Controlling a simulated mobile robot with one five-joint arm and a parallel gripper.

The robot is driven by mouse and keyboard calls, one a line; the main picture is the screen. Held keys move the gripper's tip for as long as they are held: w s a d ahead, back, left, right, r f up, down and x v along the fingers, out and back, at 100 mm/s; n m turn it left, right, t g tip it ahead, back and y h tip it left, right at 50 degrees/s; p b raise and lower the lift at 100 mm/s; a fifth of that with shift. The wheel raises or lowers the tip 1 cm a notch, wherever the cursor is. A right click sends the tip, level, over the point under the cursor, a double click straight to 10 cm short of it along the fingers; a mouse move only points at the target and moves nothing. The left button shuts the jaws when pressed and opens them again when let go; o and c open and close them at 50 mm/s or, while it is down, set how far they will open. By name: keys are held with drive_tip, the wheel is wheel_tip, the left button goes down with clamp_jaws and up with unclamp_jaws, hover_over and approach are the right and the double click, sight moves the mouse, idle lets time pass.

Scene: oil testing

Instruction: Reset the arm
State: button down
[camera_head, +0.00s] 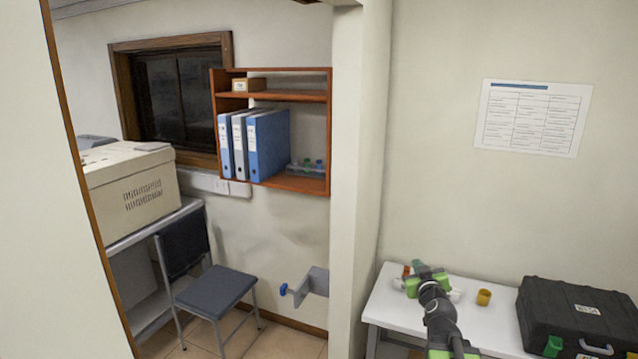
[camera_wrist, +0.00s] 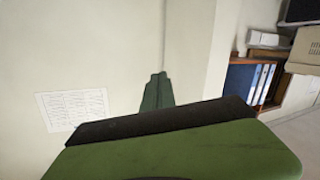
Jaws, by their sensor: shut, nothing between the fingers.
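My arm (camera_head: 441,318) reaches up from the bottom of the head view, in front of the white table at the right. My gripper (camera_head: 418,266) is at its far end, small and partly hidden by the wrist. In the wrist view my gripper (camera_wrist: 158,76) shows as narrow green fingers pressed together, pointing at the pale wall. It is shut and nothing shows between the fingers. The gripper's wide green and black body fills the lower part of that view.
The white table (camera_head: 384,304) holds a yellow cup (camera_head: 484,297) and a black case (camera_head: 577,318). A small orange-red item (camera_head: 406,271) shows beside my gripper. A wall corner (camera_head: 358,170) separates the table from the shelf (camera_head: 272,97) and chair (camera_head: 216,290).

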drive_tip(key=s+a+f+n+g+y+b, duration=0.1)
drive_tip(key=s+a+f+g+y, duration=0.15)
drive_tip(key=a+f, duration=0.4)
drive_tip(key=s+a+f+n+g+y, duration=0.1)
drive_tip(key=a+f+n+g+y, duration=0.2)
drive_tip(key=a, duration=0.7)
drive_tip(key=s+a+f+g+y+b, duration=0.1)
drive_tip(key=a+f+g, duration=0.1)
drive_tip(key=a+f, duration=0.55)
drive_tip(key=s+d+f+m+g+h, duration=0.2)
drive_tip(key=s+f+g, duration=0.1)
drive_tip(key=s, duration=0.5)
drive_tip(key=s+d+f+m+g+h, duration=0.1)
drive_tip(key=s+d+f+m+g, duration=0.1)
drive_tip(key=s+g, duration=0.3)
drive_tip(key=s+f+m, duration=0.1)
drive_tip(key=s, duration=0.2)
drive_tip(key=shift+s+g+h, duration=0.35)
drive_tip(key=shift+s, duration=0.05)
drive_tip(key=shift+d, duration=0.1)
